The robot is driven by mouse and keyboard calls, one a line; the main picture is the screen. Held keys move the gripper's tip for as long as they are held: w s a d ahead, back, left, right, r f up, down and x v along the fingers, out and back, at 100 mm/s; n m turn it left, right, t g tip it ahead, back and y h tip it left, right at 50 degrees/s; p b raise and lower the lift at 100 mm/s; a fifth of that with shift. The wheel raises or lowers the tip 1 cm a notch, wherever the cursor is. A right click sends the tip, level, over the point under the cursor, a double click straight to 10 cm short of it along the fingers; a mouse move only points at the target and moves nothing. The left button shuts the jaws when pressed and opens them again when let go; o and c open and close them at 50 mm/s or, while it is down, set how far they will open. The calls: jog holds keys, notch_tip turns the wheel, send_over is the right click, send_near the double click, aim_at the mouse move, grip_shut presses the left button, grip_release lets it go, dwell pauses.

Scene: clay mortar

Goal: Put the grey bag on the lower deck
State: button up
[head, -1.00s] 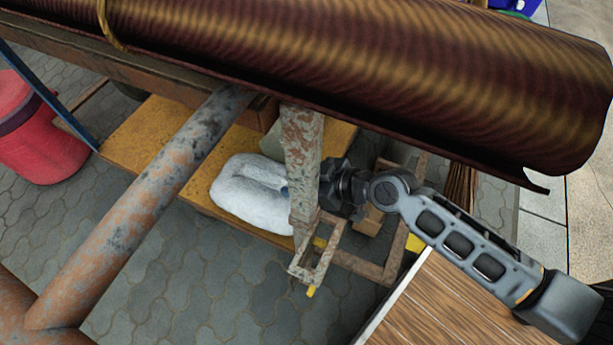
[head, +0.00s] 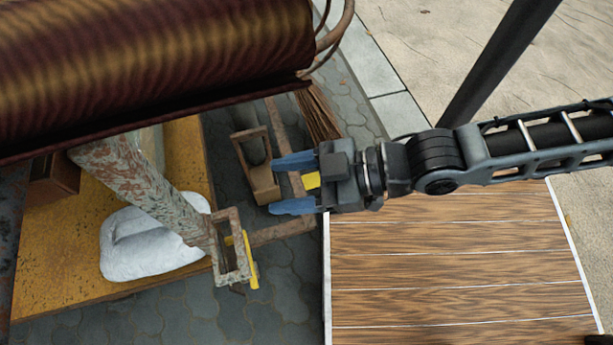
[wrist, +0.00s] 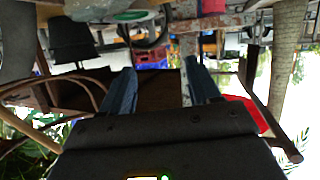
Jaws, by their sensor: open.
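The grey bag (head: 148,246), a pale whitish-grey pillow-like sack, lies on the yellow-brown lower deck (head: 92,278) at the left of the head view. A rusty post partly covers its upper right side. My gripper (head: 275,184) is to the right of the bag and apart from it, with the post and a metal frame between them. Its two blue fingers are spread with nothing held between them. The wrist view shows the open fingers (wrist: 163,90) too; I cannot make out the bag there.
The rusty post (head: 140,185) ends in a square metal frame (head: 230,250) beside the bag. A large brown corrugated roll (head: 150,70) hangs over the deck. A wooden plank surface (head: 450,265) lies below my arm. A broom (head: 318,115) stands behind the gripper.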

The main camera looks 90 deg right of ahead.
notch_tip(320, 180, up, 6)
jog(key=s+a, duration=0.2)
jog(key=shift+s+a+f+m+t, duration=0.25)
jog(key=shift+s+a+m+t, duration=0.05)
jog(key=shift+s+m+t, duration=0.1)
